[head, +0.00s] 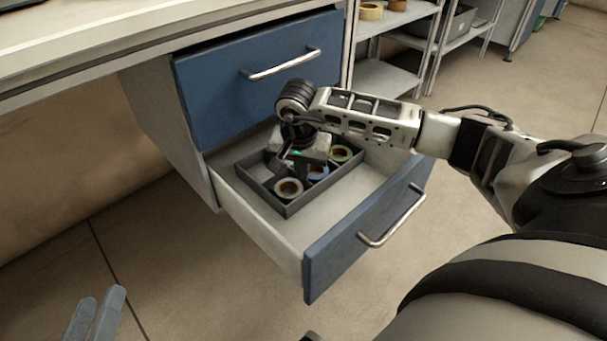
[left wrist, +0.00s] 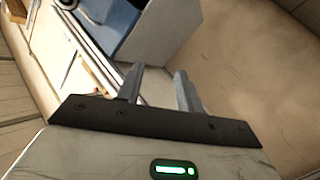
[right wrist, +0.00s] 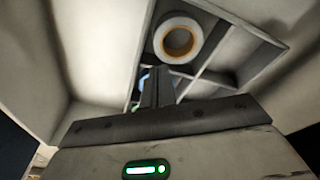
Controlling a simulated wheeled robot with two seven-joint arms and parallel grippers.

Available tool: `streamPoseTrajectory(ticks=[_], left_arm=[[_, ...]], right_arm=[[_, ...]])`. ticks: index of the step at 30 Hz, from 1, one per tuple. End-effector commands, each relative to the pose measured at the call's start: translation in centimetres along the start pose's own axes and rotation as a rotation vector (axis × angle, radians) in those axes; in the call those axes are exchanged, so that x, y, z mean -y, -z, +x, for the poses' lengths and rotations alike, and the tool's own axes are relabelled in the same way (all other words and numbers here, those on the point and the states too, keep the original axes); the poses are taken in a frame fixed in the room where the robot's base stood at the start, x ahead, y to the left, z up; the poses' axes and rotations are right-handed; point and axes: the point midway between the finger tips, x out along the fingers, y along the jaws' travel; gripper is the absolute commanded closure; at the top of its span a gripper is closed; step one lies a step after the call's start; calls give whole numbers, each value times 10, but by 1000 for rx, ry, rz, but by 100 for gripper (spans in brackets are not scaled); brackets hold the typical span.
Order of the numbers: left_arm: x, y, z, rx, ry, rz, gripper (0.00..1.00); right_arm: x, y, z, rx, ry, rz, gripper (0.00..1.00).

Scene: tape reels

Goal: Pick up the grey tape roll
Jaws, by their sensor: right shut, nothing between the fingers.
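A pale grey-white tape roll (head: 288,189) with a tan core lies in the near compartment of a dark divided tray (head: 291,211) inside the open drawer. In the right wrist view the roll (right wrist: 162,36) lies just beyond my fingertips, with an orange-tan inside. My right gripper (head: 304,171) points down over the tray; its fingers (right wrist: 156,74) are together with nothing between them, apart from this roll. A blue roll (head: 318,173) is beside the fingers, partly hidden by them. My left gripper (head: 95,315) is open and empty, outside the drawer at the lower left; its fingers (left wrist: 159,85) are apart.
A green-edged roll (head: 341,154) lies in the tray's right part. The drawer front (head: 368,238) and closed upper drawer (head: 255,85) bound the space. The drawer floor (head: 335,207) right of the tray is bare. Shelves (head: 385,80) stand behind.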

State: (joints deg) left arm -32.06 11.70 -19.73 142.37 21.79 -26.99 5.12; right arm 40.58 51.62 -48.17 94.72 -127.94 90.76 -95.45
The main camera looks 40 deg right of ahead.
Motion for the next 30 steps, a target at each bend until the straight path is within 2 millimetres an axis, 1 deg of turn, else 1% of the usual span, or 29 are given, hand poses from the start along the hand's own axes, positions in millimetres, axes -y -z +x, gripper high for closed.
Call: streamPoseTrajectory(ticks=[2, 3, 5, 9, 19, 22, 24, 27, 30], left_arm=[[0, -1, 1, -9, -9, -14, 64], [1, -4, 1, -13, -14, -23, 64], [-2, -1, 1, -30, -29, -42, 64], [-4, 7, 2, -63, -39, -32, 64], [-4, 10, 2, -67, -40, -26, 64], [-7, 16, 1, -60, -36, -17, 64], [-8, 17, 1, -44, -27, -8, 64], [-4, 8, 0, -10, -4, 8, 64], [1, -3, 0, 20, 12, 13, 64]], right_arm=[[0, 11, 4, 1, 1, 2, 100], [0, 10, 9, 4, 0, -2, 100], [0, 7, 15, 4, 0, -3, 100], [0, 8, 18, 1, 0, -2, 100], [-2, 5, 20, 5, -8, -3, 100], [-2, -8, 16, 8, -10, -8, 100], [-2, -21, 13, 10, -8, -8, 100], [-1, -36, 12, 11, -6, -8, 100], [-1, -43, 13, 12, -5, -6, 100]])
